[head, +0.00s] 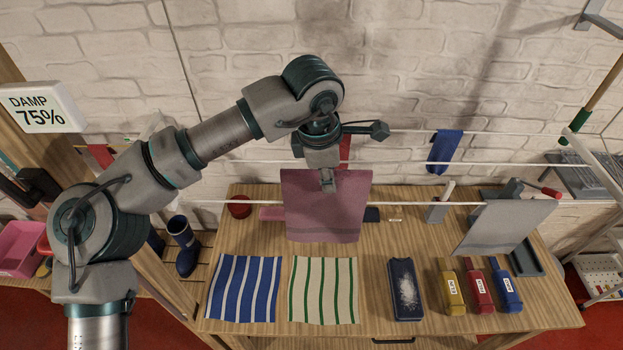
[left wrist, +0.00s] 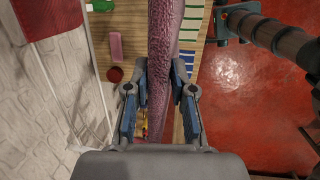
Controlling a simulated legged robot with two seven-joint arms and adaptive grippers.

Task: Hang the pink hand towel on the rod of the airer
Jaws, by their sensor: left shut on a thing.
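The pink hand towel (head: 330,215) hangs spread out below my left gripper (head: 328,182) in the head view. My left gripper is shut on its upper part. In the left wrist view the towel (left wrist: 163,50) runs as a narrow pink band between the fingers (left wrist: 160,85). The airer has several thin white rods; the near rod (head: 430,204) passes behind the towel in the head view. I cannot tell whether the towel touches it. An arm end, probably my right gripper (left wrist: 235,22), shows at the top of the left wrist view, its jaws unclear.
A blue cloth (head: 444,151) and a grey cloth (head: 503,225) hang at the right. On the wooden table (head: 375,255) lie a blue-striped towel (head: 243,288), a green-striped towel (head: 323,290) and a dark tray (head: 404,288).

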